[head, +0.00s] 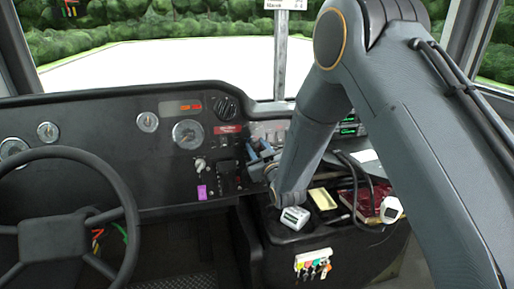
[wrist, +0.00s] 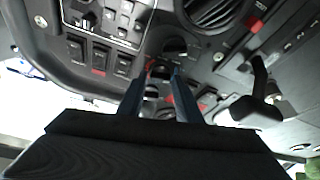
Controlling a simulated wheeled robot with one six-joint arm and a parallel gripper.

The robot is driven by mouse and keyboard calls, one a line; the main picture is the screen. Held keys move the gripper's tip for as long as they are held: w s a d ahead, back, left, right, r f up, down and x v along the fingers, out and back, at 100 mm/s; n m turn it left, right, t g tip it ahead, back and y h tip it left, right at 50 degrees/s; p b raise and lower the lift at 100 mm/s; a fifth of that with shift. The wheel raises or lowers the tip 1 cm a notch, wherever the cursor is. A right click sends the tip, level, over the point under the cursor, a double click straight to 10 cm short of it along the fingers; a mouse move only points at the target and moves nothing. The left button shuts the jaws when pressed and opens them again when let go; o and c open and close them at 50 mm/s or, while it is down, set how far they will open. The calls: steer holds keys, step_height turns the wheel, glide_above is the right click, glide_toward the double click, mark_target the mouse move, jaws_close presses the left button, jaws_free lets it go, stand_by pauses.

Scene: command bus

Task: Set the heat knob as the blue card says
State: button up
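My gripper (wrist: 158,82) reaches up to the dashboard in the wrist view, its two blue-grey fingers apart. Dark round knobs lie around and beyond the fingertips, one of them (wrist: 175,48) just past them. A dark knob shows partly between the fingers; I cannot tell whether they touch it. Which knob is the heat knob, and its setting, are not readable. In the head view my gripper (head: 262,153) is at the dash right of the switch panel, and my arm hides part of that area. I cannot make out a blue card.
A black lever (wrist: 259,90) sticks out right of the fingers in the wrist view. Rocker switches (wrist: 100,55) are at left.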

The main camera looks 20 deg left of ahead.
steer(key=c, duration=0.6)
steer(key=shift+c, duration=0.2)
